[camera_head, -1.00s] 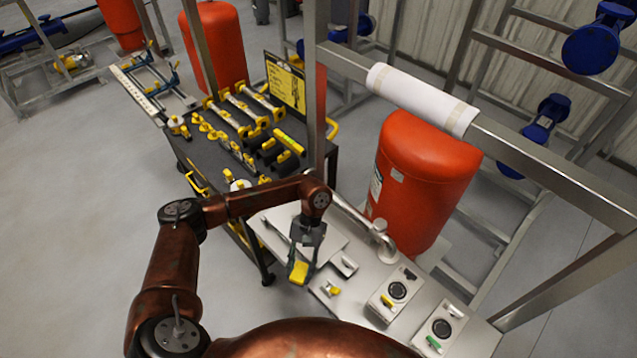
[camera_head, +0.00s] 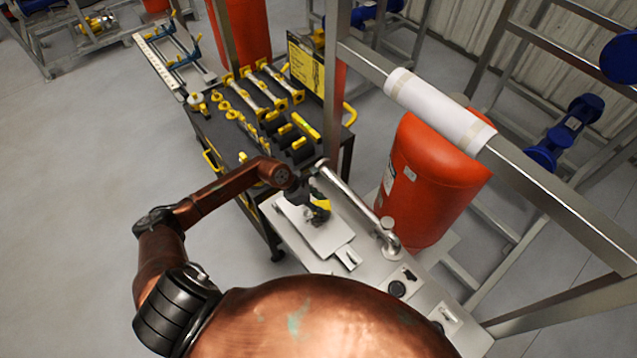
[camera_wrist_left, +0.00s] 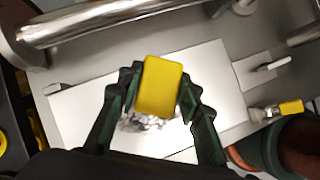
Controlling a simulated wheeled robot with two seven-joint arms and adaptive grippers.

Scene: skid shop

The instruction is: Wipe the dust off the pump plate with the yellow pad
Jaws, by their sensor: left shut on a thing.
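The yellow pad (camera_wrist_left: 160,87) is held between the two green fingers of my left gripper (camera_wrist_left: 155,97), which is shut on it. In the head view the left gripper (camera_head: 316,212) is over the pale pump plate (camera_head: 325,240), with a bit of the yellow pad (camera_head: 323,205) showing. In the left wrist view a grey speckled dust patch (camera_wrist_left: 150,123) lies on the plate (camera_wrist_left: 215,85), just below the pad and partly hidden by it. I cannot tell whether the pad touches the plate. My right gripper is not in view.
A steel pipe (camera_head: 352,196) runs along the bench behind the plate. A small bracket (camera_head: 347,257) is beside the plate. An orange tank (camera_head: 432,180) and a steel frame stand at the right. A black cart (camera_head: 228,135) with yellow-marked tools stands behind at left.

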